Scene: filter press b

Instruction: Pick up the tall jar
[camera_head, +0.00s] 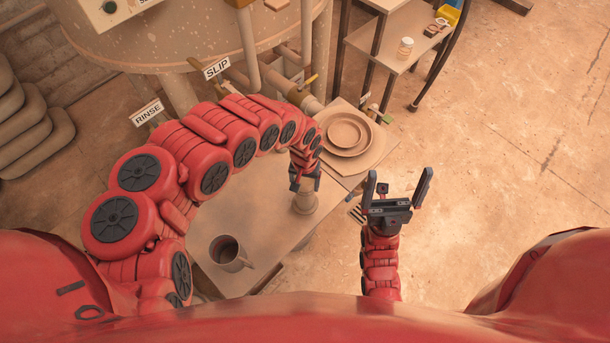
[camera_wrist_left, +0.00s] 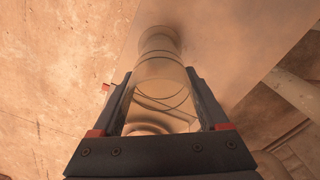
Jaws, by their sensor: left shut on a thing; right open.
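The tall jar (camera_head: 305,203) is pale beige and stands out below my left gripper (camera_head: 304,183), near the right edge of the table (camera_head: 225,207). My left gripper is shut on the jar, its fingers on either side of it. In the left wrist view the jar (camera_wrist_left: 160,72) runs away from the camera between the fingers of my left gripper (camera_wrist_left: 160,88). I cannot tell whether its base touches the table. My right gripper (camera_head: 399,178) is open and empty, over the floor right of the table.
A brown mug (camera_head: 231,254) stands at the table's front. Stacked round plates (camera_head: 349,134) lie on a board behind the jar. The floor at right is clear.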

